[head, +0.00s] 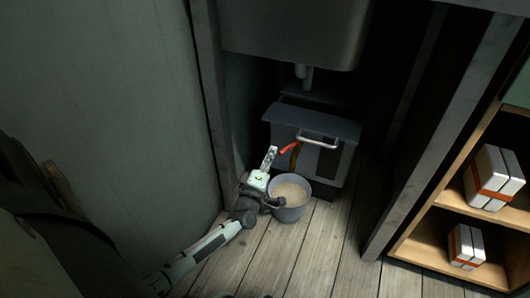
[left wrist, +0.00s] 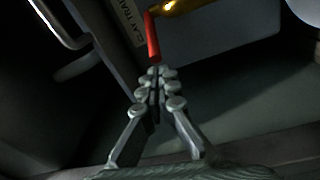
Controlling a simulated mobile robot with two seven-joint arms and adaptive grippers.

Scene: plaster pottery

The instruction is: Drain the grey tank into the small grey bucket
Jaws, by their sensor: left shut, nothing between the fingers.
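The grey tank (head: 285,133) stands under the sink, with a silver bar handle and a red valve lever (head: 289,147) on its front. In the left wrist view the red lever (left wrist: 152,40) hangs from a brass valve (left wrist: 185,6). The small grey bucket (head: 291,214) stands upright on the floor before the tank, with beige content inside. My left gripper (head: 271,151) is shut and empty, just left of the lever. In the left wrist view its fingertips (left wrist: 155,80) are at the lever's lower end; I cannot tell whether they touch. My right gripper is out of view.
The sink basin (head: 295,35) hangs over the tank, with a drain pipe (head: 304,76) below it. A post (head: 212,95) stands at the left and another at the right. A wooden shelf (head: 450,196) with strapped silver boxes is at the right. The plank floor (head: 335,240) in front is clear.

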